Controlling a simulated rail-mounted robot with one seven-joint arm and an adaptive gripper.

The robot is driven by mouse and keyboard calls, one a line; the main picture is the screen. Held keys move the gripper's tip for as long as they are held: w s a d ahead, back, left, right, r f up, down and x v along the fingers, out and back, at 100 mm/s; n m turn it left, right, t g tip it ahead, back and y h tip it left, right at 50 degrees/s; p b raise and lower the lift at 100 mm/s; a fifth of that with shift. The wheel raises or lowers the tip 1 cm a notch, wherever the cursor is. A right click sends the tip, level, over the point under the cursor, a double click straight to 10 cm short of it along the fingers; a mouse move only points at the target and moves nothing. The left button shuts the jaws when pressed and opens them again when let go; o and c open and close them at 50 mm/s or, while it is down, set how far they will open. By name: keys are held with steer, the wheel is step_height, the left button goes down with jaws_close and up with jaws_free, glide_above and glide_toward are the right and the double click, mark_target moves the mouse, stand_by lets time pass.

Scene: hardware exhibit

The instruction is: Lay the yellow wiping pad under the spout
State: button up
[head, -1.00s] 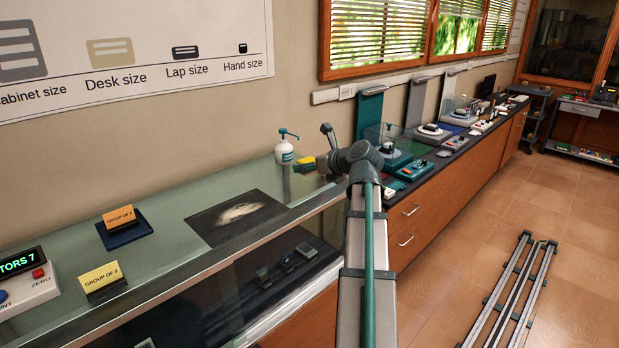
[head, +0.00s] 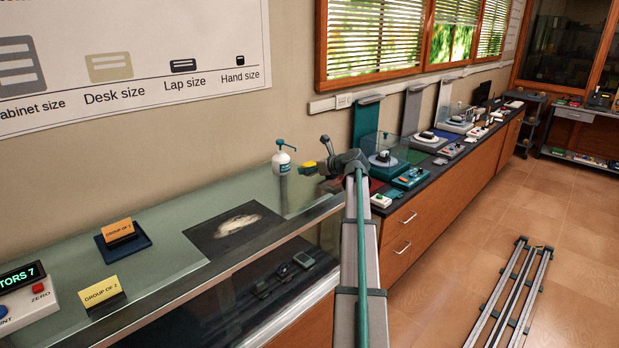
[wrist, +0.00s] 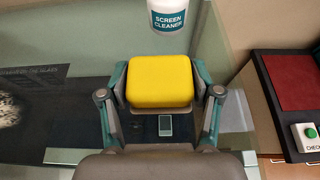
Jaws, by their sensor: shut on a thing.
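The yellow wiping pad (wrist: 160,82) is held between the fingers of my gripper (wrist: 162,92) in the wrist view. In the head view the pad (head: 308,168) shows as a small yellow block at the end of my arm, above the glass counter. The white screen cleaner bottle (wrist: 172,14) is just beyond the pad in the wrist view, its top cut off. In the head view the bottle (head: 281,163) has a teal pump top with a spout (head: 285,144) and is left of the pad. A gap shows between pad and bottle.
The glass counter (head: 170,225) has a dark picture panel (head: 236,228) in front of the bottle. An orange card (head: 119,230) and a yellow card (head: 100,292) stand further left.

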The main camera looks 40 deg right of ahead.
mark_target(309, 185)
steer(key=shift+w+d+f+p, duration=0.2)
steer(key=shift+w+d+f, duration=0.25)
steer(key=shift+f, duration=0.25)
steer(key=shift+w+d+f+p, duration=0.15)
steer(key=shift+w+d+f, duration=0.15)
steer(key=shift+w+f, duration=0.35)
steer(key=shift+s+f+p, duration=0.1)
steer(key=shift+f+p, duration=0.55)
steer(key=shift+f, duration=1)
steer(key=shift+f, duration=0.15)
steer(key=o, duration=1.1)
steer(key=shift+r, duration=0.2)
steer(key=b+v, duration=0.3)
steer(key=v, duration=0.9)
steer(key=shift+a, duration=0.1)
steer(key=shift+s+f+b, duration=0.1)
steer(key=shift+b, duration=0.2)
